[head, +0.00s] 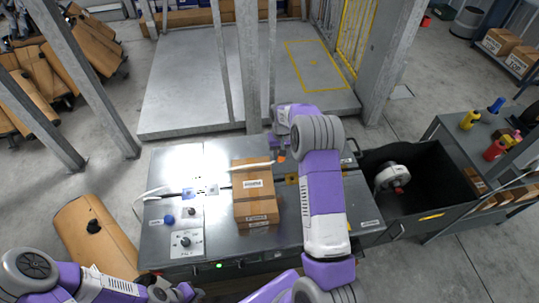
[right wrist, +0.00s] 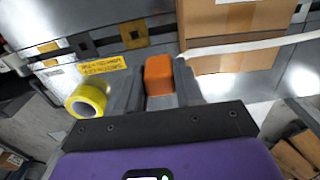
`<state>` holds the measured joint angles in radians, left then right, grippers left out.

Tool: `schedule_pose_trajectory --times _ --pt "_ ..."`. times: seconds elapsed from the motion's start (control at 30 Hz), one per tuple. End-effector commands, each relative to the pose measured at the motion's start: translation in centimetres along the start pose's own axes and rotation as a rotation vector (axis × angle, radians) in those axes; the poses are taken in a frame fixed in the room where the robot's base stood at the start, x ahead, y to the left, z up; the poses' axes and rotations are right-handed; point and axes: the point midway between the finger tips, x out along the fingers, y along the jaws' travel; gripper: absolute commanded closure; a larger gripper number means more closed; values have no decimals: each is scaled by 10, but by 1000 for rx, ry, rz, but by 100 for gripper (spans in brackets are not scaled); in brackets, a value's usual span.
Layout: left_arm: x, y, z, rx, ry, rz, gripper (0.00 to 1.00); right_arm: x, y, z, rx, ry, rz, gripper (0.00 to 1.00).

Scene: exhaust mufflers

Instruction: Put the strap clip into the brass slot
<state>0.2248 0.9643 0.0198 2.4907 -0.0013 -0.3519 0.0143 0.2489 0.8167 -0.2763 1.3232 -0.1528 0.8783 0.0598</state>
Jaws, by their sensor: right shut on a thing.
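The strap clip, an orange block (right wrist: 159,74), is between the fingers of my right gripper (right wrist: 160,92) in the right wrist view. In the head view my right gripper (head: 281,156) is above the far part of the steel table, just beyond the carton, with the orange clip small at its tip. A brass plate with a dark middle (right wrist: 134,35) lies on the table beyond the clip, left of the carton, in the right wrist view; the clip is apart from it. A brass plate (head: 291,179) also shows beside my right arm in the head view. My left gripper (head: 176,292) is low at the left, its fingers unclear.
A carton (head: 253,196) stands on the steel table (head: 160,240) with a white strap (right wrist: 250,45) against it. A yellow tape roll (right wrist: 88,101) and a yellow label (right wrist: 102,66) are left of the clip. A black bin (head: 425,165) holds a white reel at the right.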

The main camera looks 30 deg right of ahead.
Motion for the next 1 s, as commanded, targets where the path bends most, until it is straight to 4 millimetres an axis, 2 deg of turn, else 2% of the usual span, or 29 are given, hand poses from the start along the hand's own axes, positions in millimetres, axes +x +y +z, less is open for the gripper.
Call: schedule_pose_trajectory --times 0.2,0.6,0.8,1.0 --pt "22 -8 -1 0 0 0 74 31 19 0 2 -1 0 91" --pt "52 -20 -2 0 0 0 74 78 48 0 1 0 -1 91" --pt "59 -22 -3 0 0 0 74 88 55 0 0 1 -1 91" --pt "60 -22 -3 0 0 0 74 90 57 0 0 1 -1 91"
